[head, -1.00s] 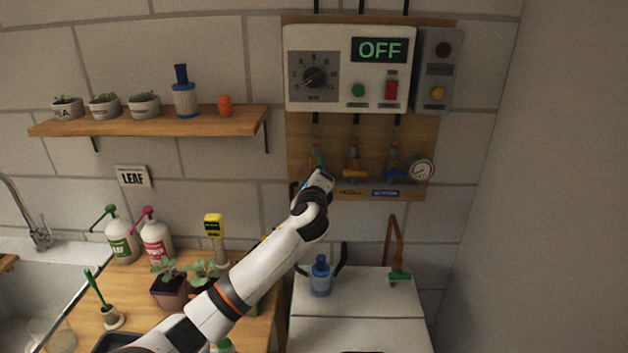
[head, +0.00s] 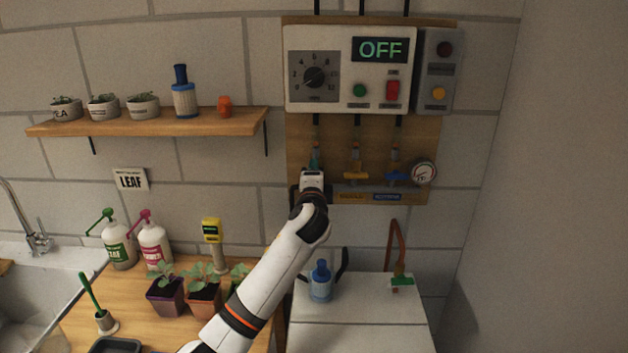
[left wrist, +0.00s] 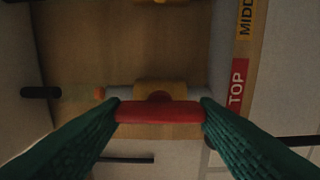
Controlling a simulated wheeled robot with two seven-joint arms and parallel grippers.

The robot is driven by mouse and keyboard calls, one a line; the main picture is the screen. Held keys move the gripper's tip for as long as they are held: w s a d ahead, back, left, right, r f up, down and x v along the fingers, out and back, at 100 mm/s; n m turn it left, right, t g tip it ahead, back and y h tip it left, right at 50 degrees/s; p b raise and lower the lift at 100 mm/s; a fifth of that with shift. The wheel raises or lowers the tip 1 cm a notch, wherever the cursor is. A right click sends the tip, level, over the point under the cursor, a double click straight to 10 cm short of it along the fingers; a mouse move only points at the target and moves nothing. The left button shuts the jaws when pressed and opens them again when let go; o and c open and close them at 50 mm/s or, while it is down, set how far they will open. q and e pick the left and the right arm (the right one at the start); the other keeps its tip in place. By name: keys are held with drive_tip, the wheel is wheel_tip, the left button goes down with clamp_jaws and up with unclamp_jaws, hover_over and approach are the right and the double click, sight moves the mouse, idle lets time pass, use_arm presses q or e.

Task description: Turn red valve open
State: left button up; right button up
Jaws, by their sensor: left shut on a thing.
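My left gripper (head: 314,166) is at the leftmost valve on the wooden panel and hides most of it in the head view. In the left wrist view, the green fingers of the gripper (left wrist: 160,112) are shut on the red valve handle (left wrist: 160,112), one finger at each end. The handle lies in line with the grey pipe (left wrist: 197,94) behind it. A red TOP label (left wrist: 237,84) is beside it. The display (head: 380,50) on the control box reads OFF. My right gripper is in neither view.
A yellow valve (head: 356,176), a blue valve (head: 396,177) and a round gauge (head: 424,172) are to the right of my gripper. Below, a blue bottle (head: 320,281) stands on the white cabinet (head: 365,308). Potted seedlings (head: 203,295) stand on the wooden counter.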

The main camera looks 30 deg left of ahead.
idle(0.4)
use_arm(q)
drive_tip(key=o, duration=1)
drive_tip(key=b+v, duration=0.2)
drive_tip(key=v, duration=1)
drive_tip(key=shift+s+b, duration=0.1)
drive_tip(key=shift+b, duration=0.2)
drive_tip(key=shift+f, duration=0.1)
